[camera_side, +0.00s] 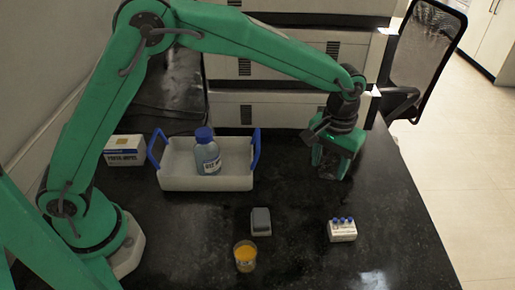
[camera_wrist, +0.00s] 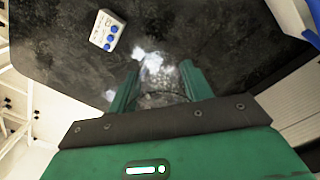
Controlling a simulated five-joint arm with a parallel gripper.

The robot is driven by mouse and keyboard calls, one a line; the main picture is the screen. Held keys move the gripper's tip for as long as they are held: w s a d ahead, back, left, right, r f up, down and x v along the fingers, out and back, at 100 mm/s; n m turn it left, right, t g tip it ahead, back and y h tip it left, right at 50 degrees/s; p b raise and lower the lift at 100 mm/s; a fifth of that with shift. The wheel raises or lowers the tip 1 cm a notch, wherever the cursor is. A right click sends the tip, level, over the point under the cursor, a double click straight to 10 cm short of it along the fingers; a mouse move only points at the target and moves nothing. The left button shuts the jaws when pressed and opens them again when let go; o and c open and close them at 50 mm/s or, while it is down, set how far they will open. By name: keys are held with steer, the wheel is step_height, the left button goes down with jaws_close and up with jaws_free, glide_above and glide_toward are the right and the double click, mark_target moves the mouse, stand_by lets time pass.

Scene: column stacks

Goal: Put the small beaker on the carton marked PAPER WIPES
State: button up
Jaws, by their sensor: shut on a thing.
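My gripper (camera_side: 333,166) is at the right of the black bench, in front of the stacked instruments. In the wrist view its two green fingers (camera_wrist: 158,82) are closed on a clear glass thing, which looks like the small beaker (camera_wrist: 162,97). Its outline is faint against the dark bench, and in the side view the fingers hide it. The carton marked PAPER WIPES (camera_side: 125,157), white with a blue band, stands at the far left behind my arm, with its top bare.
A white tray (camera_side: 172,182) with blue handles holds a blue-capped bottle (camera_side: 208,158), between the carton and my gripper. In front are a grey block (camera_side: 261,221), a cup of orange contents (camera_side: 245,258) and a white block with blue knobs (camera_side: 342,235).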

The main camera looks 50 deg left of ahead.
steer(key=s+a+r+n, duration=0.3)
steer(key=a+n, duration=0.2)
steer(key=a, duration=0.7)
steer(key=s+a+r+n, duration=0.25)
steer(key=a+n, duration=0.25)
steer(key=a, duration=0.8)
steer(key=s+a+n, duration=0.3)
steer(key=s+a, duration=0.1)
steer(key=s, duration=0.2)
steer(key=s+a+r+n, duration=0.1)
steer(key=s+a+n, duration=0.3)
steer(key=s+a, duration=0.1)
steer(key=s+a+n, duration=0.3)
steer(key=s+a, duration=0.2)
steer(key=s, duration=0.1)
steer(key=shift+s+r+n, duration=0.3)
steer(key=shift+s+a+n, duration=0.15)
steer(key=shift+s+n, duration=0.25)
steer(key=shift+s, duration=0.15)
steer(key=shift+f, duration=0.1)
glide_above(123, 142)
step_height(123, 142, down, 7)
steer(key=shift+a, duration=0.15)
steer(key=shift+f, duration=2)
